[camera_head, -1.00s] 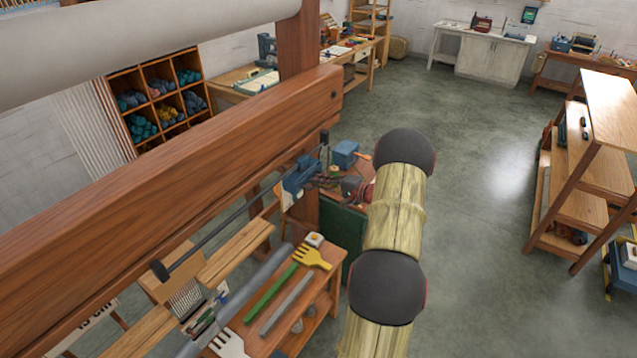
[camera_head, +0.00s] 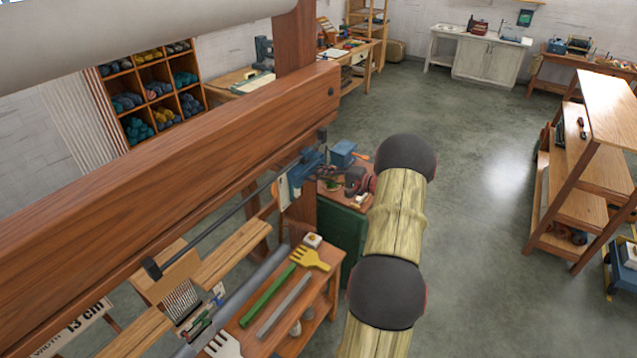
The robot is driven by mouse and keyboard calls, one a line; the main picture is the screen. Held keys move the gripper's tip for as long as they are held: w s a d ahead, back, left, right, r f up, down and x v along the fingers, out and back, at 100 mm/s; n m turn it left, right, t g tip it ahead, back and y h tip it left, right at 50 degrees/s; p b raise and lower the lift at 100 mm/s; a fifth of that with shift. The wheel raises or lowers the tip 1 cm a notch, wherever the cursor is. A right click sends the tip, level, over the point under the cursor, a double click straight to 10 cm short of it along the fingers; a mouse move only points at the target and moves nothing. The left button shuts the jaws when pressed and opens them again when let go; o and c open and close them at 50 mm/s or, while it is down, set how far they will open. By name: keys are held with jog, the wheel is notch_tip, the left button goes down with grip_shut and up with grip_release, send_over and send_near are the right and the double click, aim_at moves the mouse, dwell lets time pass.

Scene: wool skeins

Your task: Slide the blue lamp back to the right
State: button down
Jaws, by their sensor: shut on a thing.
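The blue lamp (camera_head: 308,165) hangs on a thin dark rod (camera_head: 220,222) under the big wooden beam. It is near the rod's right end, with a pale plate at its lower left. My gripper (camera_head: 328,173) is at the lamp's right side, shut on it. My own arm covers part of the gripper's wrist, and the fingertips are small and hard to make out.
The wooden beam (camera_head: 190,145) runs just above the rod. Below are a bench with a yellow-headed comb (camera_head: 311,259) and a green cabinet (camera_head: 342,235). A blue box (camera_head: 342,153) stands behind the lamp. Open floor (camera_head: 470,200) lies to the right.

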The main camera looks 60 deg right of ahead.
jog(key=shift+d, duration=0.15)
jog(key=c, duration=2.2)
grip_release()
jog(key=shift+d, duration=0.2)
jog(key=shift+o, duration=1.1)
jog(key=shift+a, duration=0.1)
jog(key=v, duration=1.2)
